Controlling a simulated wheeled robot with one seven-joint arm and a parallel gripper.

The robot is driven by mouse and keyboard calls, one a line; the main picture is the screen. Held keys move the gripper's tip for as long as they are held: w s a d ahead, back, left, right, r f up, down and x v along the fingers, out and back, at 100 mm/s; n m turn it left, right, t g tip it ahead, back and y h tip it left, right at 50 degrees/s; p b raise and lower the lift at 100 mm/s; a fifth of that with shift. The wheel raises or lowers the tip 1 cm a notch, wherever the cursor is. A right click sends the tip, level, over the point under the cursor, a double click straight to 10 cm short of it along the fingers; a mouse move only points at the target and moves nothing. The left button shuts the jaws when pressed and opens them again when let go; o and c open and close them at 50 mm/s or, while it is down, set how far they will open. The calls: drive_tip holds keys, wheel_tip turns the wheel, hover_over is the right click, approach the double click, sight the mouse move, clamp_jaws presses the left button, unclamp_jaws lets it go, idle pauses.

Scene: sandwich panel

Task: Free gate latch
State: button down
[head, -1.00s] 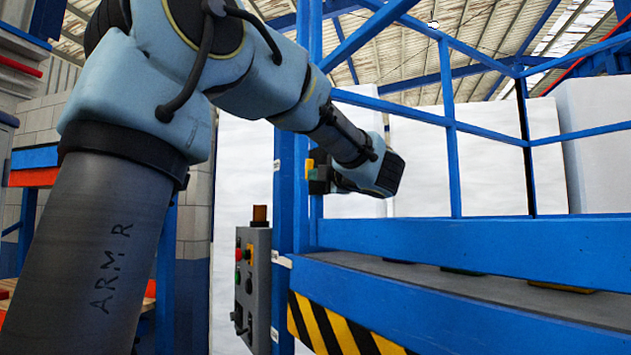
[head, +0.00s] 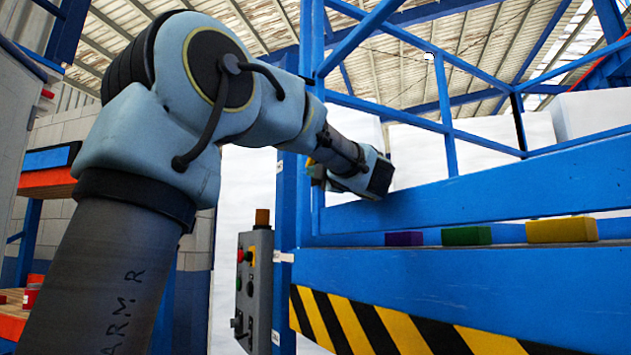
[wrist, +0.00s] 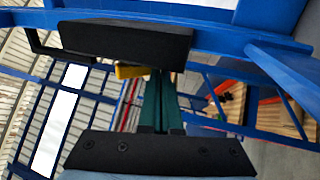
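My gripper (head: 317,173) is at the blue upright at the gate's left end, below the open rail frame. In the wrist view, its two teal fingers (wrist: 161,102) stand close together with a narrow gap. Their tips run under a black block (wrist: 125,45), which hides them. A yellow tab (wrist: 131,71) shows just left of the fingers, close to them; it looks like part of the latch. I cannot tell whether the fingers touch or hold it. The blue gate rail (head: 440,198) runs right from the upright.
Purple (head: 404,239), green (head: 466,235) and yellow (head: 562,230) blocks lie on the shelf behind the striped front beam (head: 370,325). A grey control box (head: 254,285) hangs left of the upright. Orange shelving (head: 45,183) stands at the far left.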

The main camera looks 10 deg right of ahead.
drive_tip(key=shift+w+a+f+b, duration=0.1)
drive_tip(key=shift+w+a+b, duration=0.05)
drive_tip(key=shift+w+b, duration=0.35)
drive_tip(key=shift+w+a+f+b, duration=0.1)
drive_tip(key=shift+w+a+b, duration=0.05)
drive_tip(key=shift+w+b, duration=0.35)
idle(1.0)
drive_tip(key=b+v, duration=0.2)
drive_tip(key=v, duration=0.8)
drive_tip(key=shift+s+d+b, duration=0.2)
drive_tip(key=shift+s+b, duration=0.15)
drive_tip(key=shift+s, duration=0.05)
drive_tip(key=shift+s, duration=0.1)
